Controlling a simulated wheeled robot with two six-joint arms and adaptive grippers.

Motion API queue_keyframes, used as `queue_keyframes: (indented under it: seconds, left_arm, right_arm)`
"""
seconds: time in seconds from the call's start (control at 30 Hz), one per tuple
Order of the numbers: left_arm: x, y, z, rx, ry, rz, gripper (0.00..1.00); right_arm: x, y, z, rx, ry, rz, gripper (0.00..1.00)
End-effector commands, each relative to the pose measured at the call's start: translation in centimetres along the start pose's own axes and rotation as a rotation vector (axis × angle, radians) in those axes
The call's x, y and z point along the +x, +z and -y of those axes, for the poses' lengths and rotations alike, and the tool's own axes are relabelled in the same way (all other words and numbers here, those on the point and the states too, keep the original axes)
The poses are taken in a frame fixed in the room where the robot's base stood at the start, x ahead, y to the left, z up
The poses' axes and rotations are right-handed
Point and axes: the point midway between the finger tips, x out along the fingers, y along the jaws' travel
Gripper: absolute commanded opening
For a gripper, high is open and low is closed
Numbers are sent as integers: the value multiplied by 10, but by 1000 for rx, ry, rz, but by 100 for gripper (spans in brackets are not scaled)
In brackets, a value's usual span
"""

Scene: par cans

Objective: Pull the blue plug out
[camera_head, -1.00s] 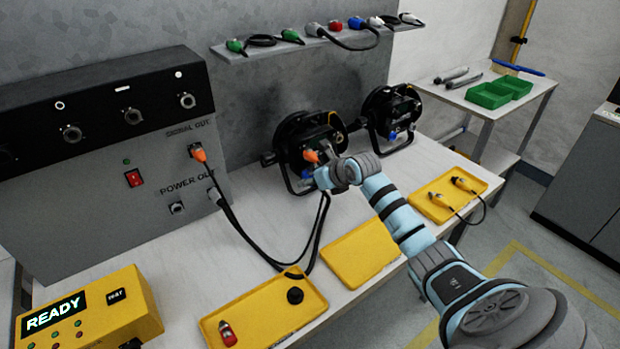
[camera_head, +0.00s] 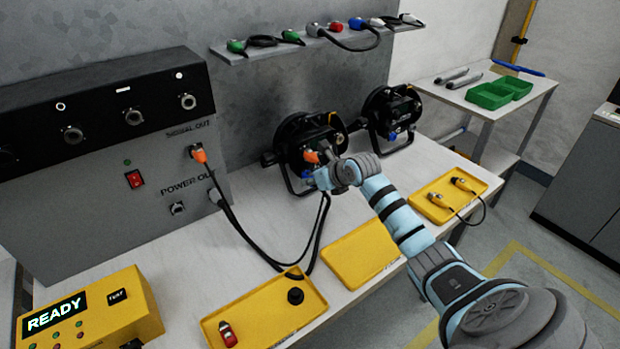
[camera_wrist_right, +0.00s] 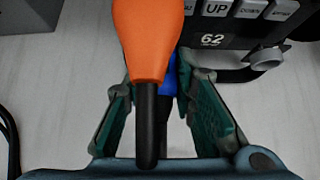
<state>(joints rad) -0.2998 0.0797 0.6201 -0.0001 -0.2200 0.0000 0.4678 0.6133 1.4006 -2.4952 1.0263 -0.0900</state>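The blue plug (camera_head: 307,174) sits low on the face of the left par can (camera_head: 297,143), partly covered by my right gripper. In the right wrist view the blue plug (camera_wrist_right: 169,80) shows between the fingers, partly hidden behind an orange plug (camera_wrist_right: 147,40) and its black cable. My right gripper (camera_head: 318,178) is at the blue plug; in the wrist view its green-padded fingers (camera_wrist_right: 158,92) stand on either side of it. The right finger looks very near or touching; the left contact is hidden. The orange plug shows in the head view (camera_head: 312,157). My left gripper is not in view.
A second par can (camera_head: 391,114) stands behind to the right. Yellow trays (camera_head: 265,311) line the table's front edge. Black cables (camera_head: 238,228) run from the grey power box (camera_head: 90,200) toward the left par can. A shelf (camera_head: 262,51) holds several plugs.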

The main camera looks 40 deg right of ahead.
Motion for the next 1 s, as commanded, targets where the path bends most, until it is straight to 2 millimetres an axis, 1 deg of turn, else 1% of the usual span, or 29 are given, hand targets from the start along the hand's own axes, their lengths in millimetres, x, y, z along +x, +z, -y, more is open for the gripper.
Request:
queue_keyframes:
  seconds: [0.47, 1.0]
  left_arm:
    - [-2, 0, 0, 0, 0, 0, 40]
    - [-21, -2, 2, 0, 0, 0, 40]
  right_arm:
    - [-2, -1, 0, -1, -1, -1, 0]
    - [-20, -15, 0, 0, -1, 0, 0]
